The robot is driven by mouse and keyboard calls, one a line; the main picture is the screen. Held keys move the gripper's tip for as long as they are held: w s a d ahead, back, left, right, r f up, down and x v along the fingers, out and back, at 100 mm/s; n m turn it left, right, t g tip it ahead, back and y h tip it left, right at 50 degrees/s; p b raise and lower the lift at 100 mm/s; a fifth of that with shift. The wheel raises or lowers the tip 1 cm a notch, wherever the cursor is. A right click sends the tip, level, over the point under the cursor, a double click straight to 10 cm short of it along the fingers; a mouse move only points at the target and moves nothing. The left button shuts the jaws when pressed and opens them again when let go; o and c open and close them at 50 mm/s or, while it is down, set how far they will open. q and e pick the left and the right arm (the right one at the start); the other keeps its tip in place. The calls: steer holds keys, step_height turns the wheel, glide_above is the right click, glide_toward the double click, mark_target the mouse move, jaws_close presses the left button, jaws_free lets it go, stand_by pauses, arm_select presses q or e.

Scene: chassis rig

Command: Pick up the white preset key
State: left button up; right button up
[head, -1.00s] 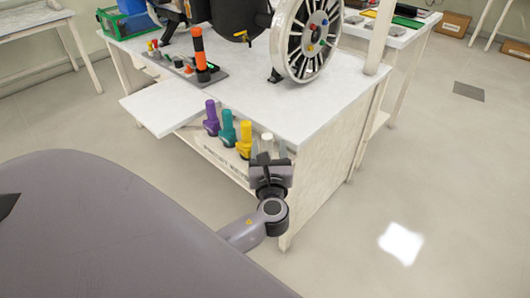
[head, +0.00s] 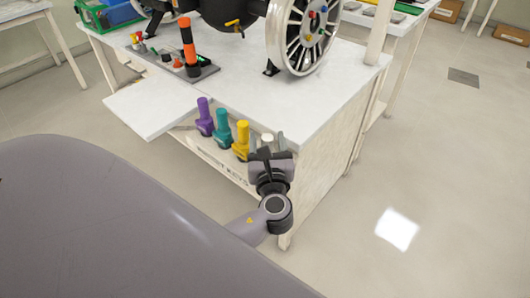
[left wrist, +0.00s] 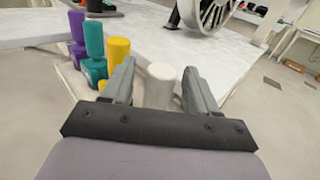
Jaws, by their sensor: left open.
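The white preset key (left wrist: 160,85) stands between the two open fingers of my left gripper (left wrist: 156,88) in the left wrist view, with a gap on each side of it. In the head view only the top of the white key (head: 267,138) shows; the rest is hidden behind my left gripper (head: 266,143). The purple key (head: 205,117), teal key (head: 222,126) and yellow key (head: 241,140) stand upright in a row to its left. My right gripper is not in view.
The keys stand on a rack labelled for keys at the front of the white workbench (head: 245,85). A spoked wheel (head: 303,35) and an orange-and-black tool (head: 188,45) are on the bench. Open floor (head: 440,170) lies to the right.

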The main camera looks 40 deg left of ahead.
arm_select(q)
steer(key=shift+w+a, duration=0.15)
steer(key=shift+w, duration=0.05)
jaws_close()
steer(key=shift+r, duration=0.15)
